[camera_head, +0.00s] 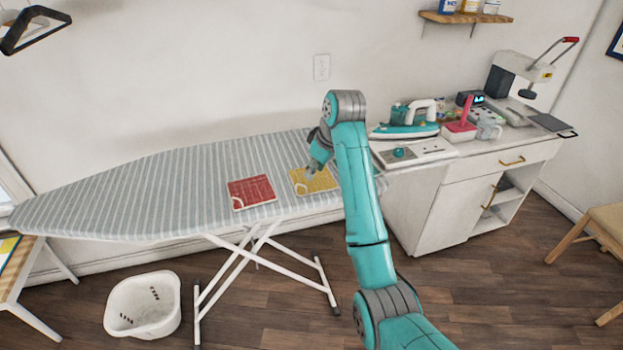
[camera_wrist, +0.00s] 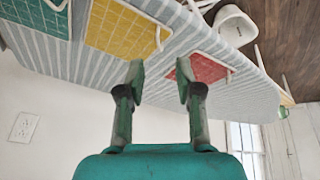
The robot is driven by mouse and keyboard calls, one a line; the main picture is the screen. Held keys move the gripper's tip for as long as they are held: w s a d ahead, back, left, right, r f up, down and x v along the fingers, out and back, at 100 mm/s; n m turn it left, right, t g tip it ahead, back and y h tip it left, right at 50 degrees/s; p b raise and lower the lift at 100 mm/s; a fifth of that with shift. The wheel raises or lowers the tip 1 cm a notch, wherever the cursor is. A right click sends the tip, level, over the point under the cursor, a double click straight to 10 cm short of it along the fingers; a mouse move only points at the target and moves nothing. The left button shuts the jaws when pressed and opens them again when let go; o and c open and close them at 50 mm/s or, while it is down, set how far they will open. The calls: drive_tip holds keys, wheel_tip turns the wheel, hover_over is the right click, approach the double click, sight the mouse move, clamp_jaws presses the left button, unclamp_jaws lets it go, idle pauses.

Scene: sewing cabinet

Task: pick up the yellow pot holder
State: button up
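The yellow pot holder (camera_head: 316,182) lies flat on the striped ironing board (camera_head: 120,195), right of a red pot holder (camera_head: 251,192). In the wrist view the yellow pot holder (camera_wrist: 124,34) is left of centre, past the left fingertip. My gripper (camera_head: 311,171) is over the far part of the yellow pot holder in the head view and hides some of it. In the wrist view my gripper (camera_wrist: 161,82) has its two fingers apart with nothing between them. I cannot tell the exact gap between the fingertips and the cloth.
In the wrist view the red pot holder (camera_wrist: 203,68) is right of the fingers, and a green pot holder (camera_wrist: 40,14) is at the upper left. A white cabinet (camera_head: 415,200) with an iron (camera_head: 405,128) on it stands right. A white basket (camera_head: 143,305) is on the floor.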

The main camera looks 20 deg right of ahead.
sight(307, 196)
drive_tip(key=x, duration=1)
drive_tip(key=shift+w+d+f, duration=0.15)
drive_tip(key=shift+w+f, duration=0.05)
clamp_jaws()
